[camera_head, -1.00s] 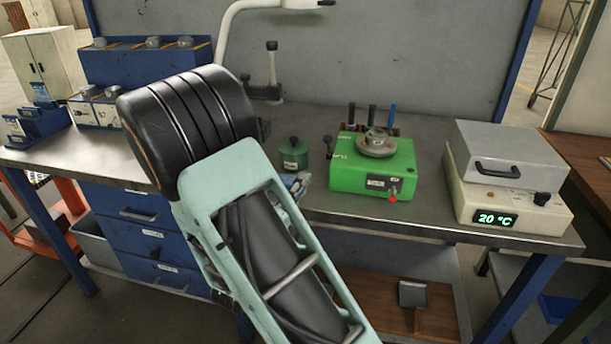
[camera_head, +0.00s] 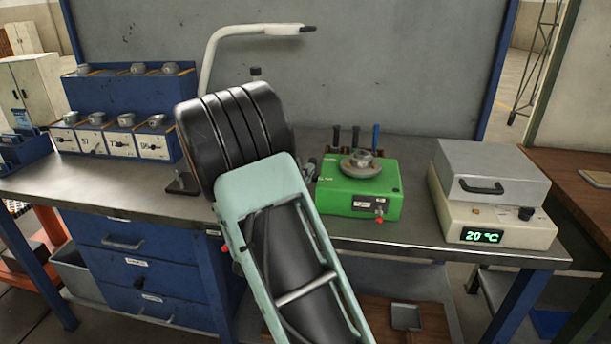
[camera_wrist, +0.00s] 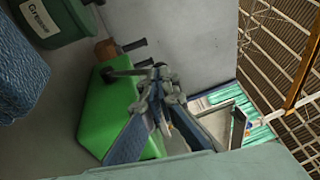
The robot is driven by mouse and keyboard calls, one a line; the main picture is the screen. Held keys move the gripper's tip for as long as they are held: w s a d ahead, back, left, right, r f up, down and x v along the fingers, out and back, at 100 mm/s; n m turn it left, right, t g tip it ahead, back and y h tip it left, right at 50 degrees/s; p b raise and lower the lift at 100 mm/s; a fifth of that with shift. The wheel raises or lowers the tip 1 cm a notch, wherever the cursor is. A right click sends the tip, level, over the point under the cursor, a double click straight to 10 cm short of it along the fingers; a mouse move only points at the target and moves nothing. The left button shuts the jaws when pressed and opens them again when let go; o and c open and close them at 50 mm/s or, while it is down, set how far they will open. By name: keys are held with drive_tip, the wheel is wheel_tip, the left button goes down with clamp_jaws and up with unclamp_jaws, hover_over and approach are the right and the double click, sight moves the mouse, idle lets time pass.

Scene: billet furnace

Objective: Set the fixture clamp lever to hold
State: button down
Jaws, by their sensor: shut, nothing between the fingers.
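The green fixture box (camera_head: 345,202) stands on the bench, with a round metal piece on top and a red knob on its front. My gripper (camera_wrist: 160,80) is shut and empty in the wrist view, close in front of the green box (camera_wrist: 108,108). A dark rod-like part (camera_wrist: 125,72), perhaps the clamp lever, shows beside the fingertips; I cannot tell whether they touch. In the head view my arm hides most of the gripper and the box's left side, so the lever's setting is not clear.
A cream heater (camera_head: 490,208) reading 20 °C stands to the right. Dark and blue tool handles (camera_head: 355,137) stand behind the box. A green container labelled Grease (camera_wrist: 50,22) is nearby in the wrist view. Blue racks (camera_head: 130,93) stand at the left.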

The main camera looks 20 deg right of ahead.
drive_tip(key=shift+r+p, duration=0.15)
drive_tip(key=shift+p, duration=0.15)
drive_tip(key=shift+w+d+r+p, duration=0.1)
drive_tip(key=shift+r+p, duration=0.05)
drive_tip(key=shift+p, duration=0.6)
drive_tip(key=shift+w+r+p, duration=0.1)
drive_tip(key=shift+p, duration=0.4)
